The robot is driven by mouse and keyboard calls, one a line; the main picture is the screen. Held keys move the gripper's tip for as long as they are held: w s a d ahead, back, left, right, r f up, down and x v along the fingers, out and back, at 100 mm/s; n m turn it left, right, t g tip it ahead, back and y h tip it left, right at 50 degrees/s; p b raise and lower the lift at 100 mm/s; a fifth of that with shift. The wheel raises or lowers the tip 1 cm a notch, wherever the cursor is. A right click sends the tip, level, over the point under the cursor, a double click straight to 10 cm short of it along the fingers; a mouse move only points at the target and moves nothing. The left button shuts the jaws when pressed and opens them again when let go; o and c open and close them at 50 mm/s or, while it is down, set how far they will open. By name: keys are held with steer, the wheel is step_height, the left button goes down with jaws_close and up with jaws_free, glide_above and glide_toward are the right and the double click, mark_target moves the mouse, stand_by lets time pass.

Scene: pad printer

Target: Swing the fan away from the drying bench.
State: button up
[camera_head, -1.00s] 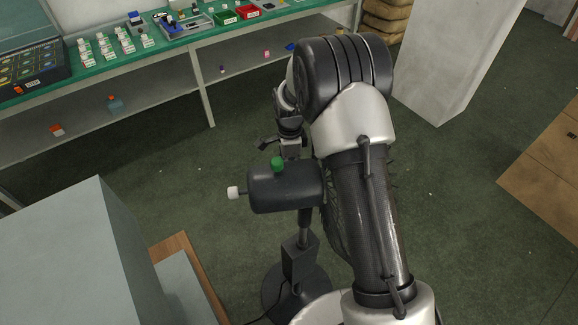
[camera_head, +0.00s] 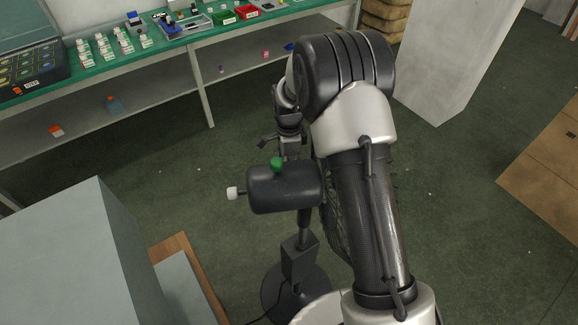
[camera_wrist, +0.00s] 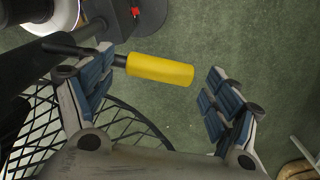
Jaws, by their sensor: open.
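The fan (camera_head: 272,191) stands on the floor with a dark motor housing, a green knob on top and a white knob at its left end. Its pole goes down to a round dark base. In the wrist view its black wire cage (camera_wrist: 128,122) is at lower left, and a yellow handle (camera_wrist: 160,70) on a dark rod points right. My gripper (camera_wrist: 158,84) is open, with the yellow handle lying across the gap between its blue-padded fingers. I cannot tell whether a finger touches it. In the head view my arm hides most of the cage and the handle.
A green-topped bench (camera_head: 108,70) runs along the back with bottles, trays and bins; I cannot tell whether it is the drying bench. A grey box (camera_head: 60,255) is at lower left, a pale pillar (camera_head: 455,65) at the back right, a wooden box (camera_head: 550,170) at right. The floor between is clear.

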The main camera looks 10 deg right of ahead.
step_height(320, 180, up, 11)
stand_by(0.3)
stand_by(0.4)
